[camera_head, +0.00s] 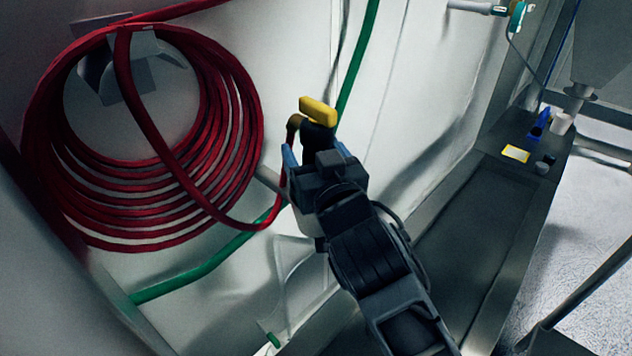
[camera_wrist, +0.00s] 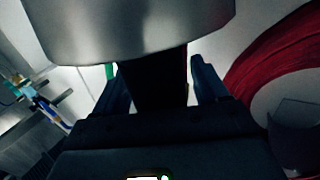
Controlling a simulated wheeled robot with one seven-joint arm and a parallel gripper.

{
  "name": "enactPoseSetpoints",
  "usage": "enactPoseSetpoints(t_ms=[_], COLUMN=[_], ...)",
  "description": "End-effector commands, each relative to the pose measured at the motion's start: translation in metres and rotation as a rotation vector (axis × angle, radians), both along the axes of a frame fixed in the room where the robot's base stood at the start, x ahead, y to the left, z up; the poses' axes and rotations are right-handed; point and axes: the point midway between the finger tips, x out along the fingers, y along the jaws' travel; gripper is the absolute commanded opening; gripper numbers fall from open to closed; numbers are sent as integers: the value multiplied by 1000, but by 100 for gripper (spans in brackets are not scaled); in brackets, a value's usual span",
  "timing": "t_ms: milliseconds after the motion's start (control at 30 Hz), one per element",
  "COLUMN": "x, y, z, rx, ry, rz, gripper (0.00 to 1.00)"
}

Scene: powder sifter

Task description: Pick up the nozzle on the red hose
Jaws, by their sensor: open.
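The nozzle (camera_head: 318,136) has a dark body and a yellow lever (camera_head: 318,111) on top, and hangs by the white wall in the head view. The red hose (camera_head: 150,208) hangs in a large coil at the left, and its end loops up to the nozzle. My gripper (camera_head: 316,153) is at the nozzle, its blue fingers open on either side of the dark body. In the wrist view, a dark upright shape (camera_wrist: 156,80) stands between my two fingers, with gaps on both sides. The lower nozzle is hidden behind my gripper in the head view.
A grey hook plate (camera_head: 128,76) holds the hose coil. A green hose (camera_head: 200,266) runs behind. A metal trough and ledge (camera_head: 470,205) lie to the right, with a white cup (camera_head: 562,124) and small items. A smooth grey form (camera_wrist: 140,28) fills the top of the wrist view.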

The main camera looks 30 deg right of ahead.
Motion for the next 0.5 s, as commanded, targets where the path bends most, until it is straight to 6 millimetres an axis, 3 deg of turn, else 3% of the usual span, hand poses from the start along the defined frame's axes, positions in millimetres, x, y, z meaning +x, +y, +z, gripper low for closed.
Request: enactPoseSetpoints(t_ms=[167,500], x=[0,0], y=[0,0], z=[0,0], rx=[0,0], ry=[0,0], rz=[0,0], gripper=[73,41])
